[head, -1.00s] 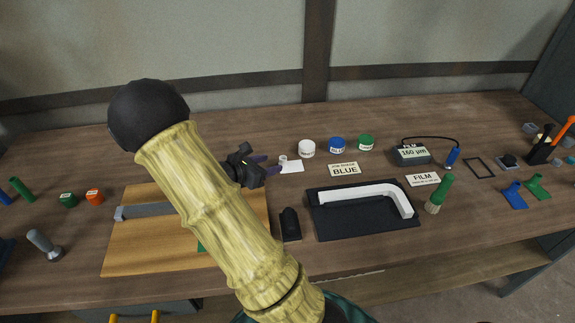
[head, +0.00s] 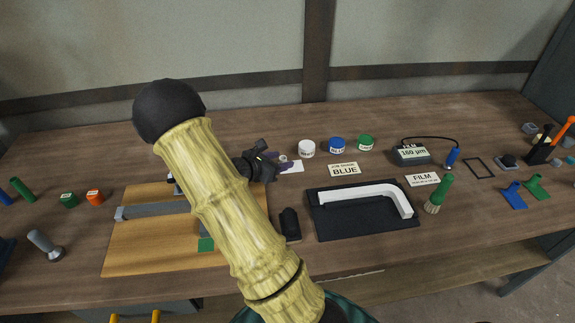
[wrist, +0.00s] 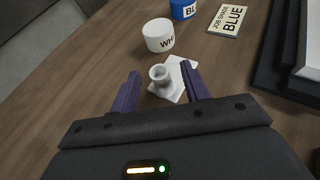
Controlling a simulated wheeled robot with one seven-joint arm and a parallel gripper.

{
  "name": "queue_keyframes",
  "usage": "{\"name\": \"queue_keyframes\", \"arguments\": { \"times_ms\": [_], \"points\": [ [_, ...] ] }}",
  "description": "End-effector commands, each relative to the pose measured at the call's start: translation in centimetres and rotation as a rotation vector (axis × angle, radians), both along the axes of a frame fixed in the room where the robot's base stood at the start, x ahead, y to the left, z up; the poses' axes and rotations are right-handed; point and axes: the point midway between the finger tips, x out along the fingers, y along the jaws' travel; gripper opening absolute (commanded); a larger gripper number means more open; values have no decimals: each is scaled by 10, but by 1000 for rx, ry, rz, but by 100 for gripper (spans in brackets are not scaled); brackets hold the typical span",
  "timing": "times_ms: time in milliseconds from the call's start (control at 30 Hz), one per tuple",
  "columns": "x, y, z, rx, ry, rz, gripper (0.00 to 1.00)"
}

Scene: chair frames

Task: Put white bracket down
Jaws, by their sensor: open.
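The white bracket (head: 384,193), an L-shaped bar, lies in the black tray (head: 330,228) right of centre. Part of it shows at the right edge of the wrist view (wrist: 312,52). My gripper (head: 277,163) is left of and behind the tray, apart from the bracket. It is open and empty, with its purple fingers (wrist: 160,76) low over the table. A small white spool-like piece (wrist: 161,80) stands on a white card (wrist: 178,72) between or just beyond the fingertips; I cannot tell if they touch it.
White (head: 307,148), blue (head: 337,145) and green (head: 366,142) jars stand behind. A BLUE sign (head: 344,169), a black gauge (head: 411,156) and a green brush (head: 440,192) are nearby. A black object (head: 289,224) stands left of the tray. A grey bar (head: 155,210) lies on the wooden board (head: 150,255).

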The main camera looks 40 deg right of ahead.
Motion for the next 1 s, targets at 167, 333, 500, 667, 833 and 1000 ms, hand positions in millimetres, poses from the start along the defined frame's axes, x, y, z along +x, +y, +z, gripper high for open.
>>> {"name": "queue_keyframes", "arguments": {
  "times_ms": [167, 333, 500, 667, 833, 1000],
  "points": [
    [0, 0, 0, 0, 0, 0, 40],
    [0, 0, 0, 0, 0, 0, 7],
    [0, 0, 0, 0, 0, 0, 0],
    [0, 0, 2, -1, -1, 1, 0],
    [1, 0, 17, -1, -5, 0, 0],
    [1, 0, 48, 0, -7, 0, 0]
  ]
}}
